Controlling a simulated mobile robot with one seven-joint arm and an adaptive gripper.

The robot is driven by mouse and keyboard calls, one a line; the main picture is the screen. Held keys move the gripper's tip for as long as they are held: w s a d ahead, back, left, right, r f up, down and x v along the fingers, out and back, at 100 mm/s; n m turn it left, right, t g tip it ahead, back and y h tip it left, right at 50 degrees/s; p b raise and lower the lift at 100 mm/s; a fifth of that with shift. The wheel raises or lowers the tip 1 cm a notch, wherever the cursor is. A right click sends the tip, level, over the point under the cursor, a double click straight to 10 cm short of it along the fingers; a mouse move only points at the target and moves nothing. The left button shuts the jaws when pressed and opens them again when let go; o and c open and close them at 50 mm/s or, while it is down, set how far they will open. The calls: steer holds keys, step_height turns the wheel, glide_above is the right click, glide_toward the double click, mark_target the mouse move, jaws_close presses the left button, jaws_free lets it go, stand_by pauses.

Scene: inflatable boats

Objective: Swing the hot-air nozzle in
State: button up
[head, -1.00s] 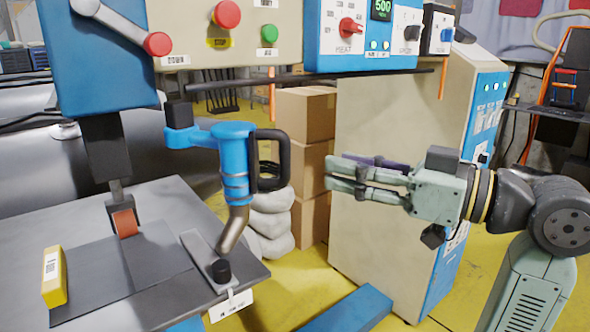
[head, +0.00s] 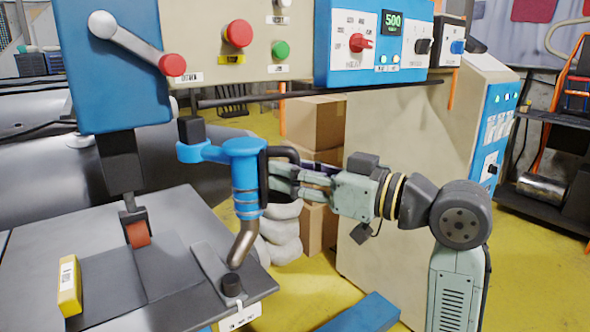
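The hot-air nozzle is a blue unit (head: 246,180) with a bent metal tube (head: 241,243) pointing down over the right edge of the grey worktable. It hangs from a blue swivel arm (head: 200,152) under the machine head. Its black loop handle (head: 281,153) is on its right side. My gripper (head: 275,180) reaches in from the right, with its fingers at the handle. The fingers overlap the handle in view, and whether they are closed on it is hard to see. The tube's tip is near a black knob (head: 232,285) on the table's corner.
The worktable (head: 190,215) carries a yellow block (head: 69,286) and a dark sheet under a red roller (head: 138,232). Above hangs a control panel with a red button (head: 238,33) and a lever (head: 140,45). Cardboard boxes (head: 315,122) and a beige cabinet (head: 385,260) stand behind.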

steer(key=shift+c, duration=0.6)
jaws_close()
